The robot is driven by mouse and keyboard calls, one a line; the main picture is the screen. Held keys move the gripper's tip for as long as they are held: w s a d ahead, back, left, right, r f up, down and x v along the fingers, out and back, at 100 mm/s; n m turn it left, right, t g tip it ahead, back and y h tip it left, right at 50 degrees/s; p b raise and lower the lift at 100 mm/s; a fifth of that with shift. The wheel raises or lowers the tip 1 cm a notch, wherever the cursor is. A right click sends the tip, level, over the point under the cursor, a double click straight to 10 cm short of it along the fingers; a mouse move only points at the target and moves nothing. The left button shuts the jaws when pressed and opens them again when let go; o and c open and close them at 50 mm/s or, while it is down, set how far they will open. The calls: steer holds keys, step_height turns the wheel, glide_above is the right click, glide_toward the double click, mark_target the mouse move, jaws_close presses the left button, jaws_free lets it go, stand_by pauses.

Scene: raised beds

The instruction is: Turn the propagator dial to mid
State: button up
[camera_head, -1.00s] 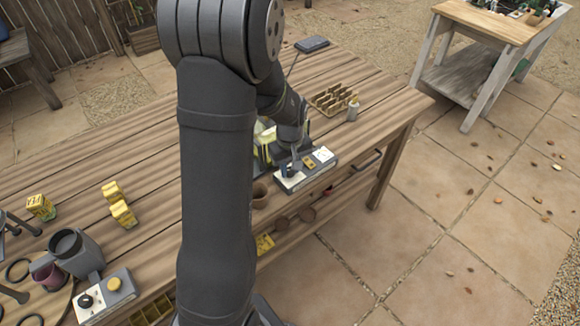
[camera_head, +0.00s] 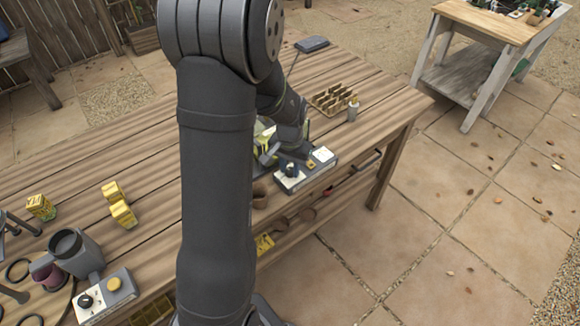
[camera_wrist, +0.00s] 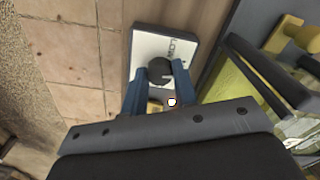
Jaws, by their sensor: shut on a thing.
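The dial (camera_wrist: 160,72) is a dark round knob on a white-faced control box (camera_wrist: 148,45).
A dark-framed clear box (camera_wrist: 250,85) with yellow-green inside stands close beside the control box. A second control box (camera_head: 105,297) with a black knob and yellow button lies at lower left.

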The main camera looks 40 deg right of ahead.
mark_target(290, 170)
steer(key=shift+m, duration=1)
steer(key=o, duration=1)
step_height(290, 170, up, 17)
steer(key=shift+r, duration=0.2)
